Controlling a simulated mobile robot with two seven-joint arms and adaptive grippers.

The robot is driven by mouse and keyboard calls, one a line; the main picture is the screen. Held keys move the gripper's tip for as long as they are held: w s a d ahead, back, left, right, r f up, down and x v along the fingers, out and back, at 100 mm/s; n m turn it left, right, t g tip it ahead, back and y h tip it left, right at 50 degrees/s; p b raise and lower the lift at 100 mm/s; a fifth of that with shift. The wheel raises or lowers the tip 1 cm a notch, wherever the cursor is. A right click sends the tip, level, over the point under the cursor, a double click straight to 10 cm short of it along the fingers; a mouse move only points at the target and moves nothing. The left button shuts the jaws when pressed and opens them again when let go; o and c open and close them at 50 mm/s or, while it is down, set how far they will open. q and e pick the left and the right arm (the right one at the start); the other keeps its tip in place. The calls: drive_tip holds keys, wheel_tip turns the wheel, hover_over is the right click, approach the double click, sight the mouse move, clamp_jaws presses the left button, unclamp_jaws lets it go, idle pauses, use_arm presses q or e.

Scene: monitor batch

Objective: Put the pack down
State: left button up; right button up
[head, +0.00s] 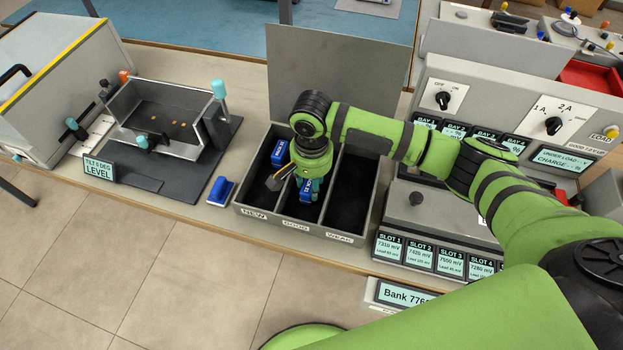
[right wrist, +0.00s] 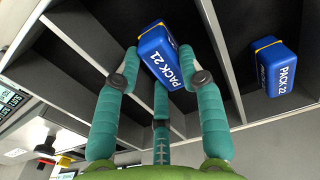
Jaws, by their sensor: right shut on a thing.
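My right gripper (head: 308,190) has teal fingers and points down over the middle compartment of a grey sorting tray (head: 290,231). It is shut on a blue pack marked PACK 21 (right wrist: 160,52), which shows partly between the fingers in the head view (head: 306,197). The compartment's front label reads GOOD. Whether the pack touches the compartment floor I cannot tell. A second blue pack, PACK 22 (right wrist: 277,68), lies in the left compartment, labelled NEW; it also shows in the head view (head: 280,153). The right compartment (head: 351,190), labelled WEAK, looks empty. My left gripper is not in view.
A blue object (head: 221,191) lies on the bench left of the tray. Further left is a tilt fixture (head: 160,117) with a LEVEL display. A raised grey panel (head: 335,75) stands behind the tray. Slot displays (head: 420,255) and a charging console (head: 520,110) are at right.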

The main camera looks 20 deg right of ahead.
sight(311, 185)
drive_tip(key=o, duration=1.2)
drive_tip(key=shift+f, duration=0.1)
wheel_tip(311, 185, up, 12)
drive_tip(key=shift+r+b, duration=0.15)
drive_tip(key=shift+b, duration=0.5)
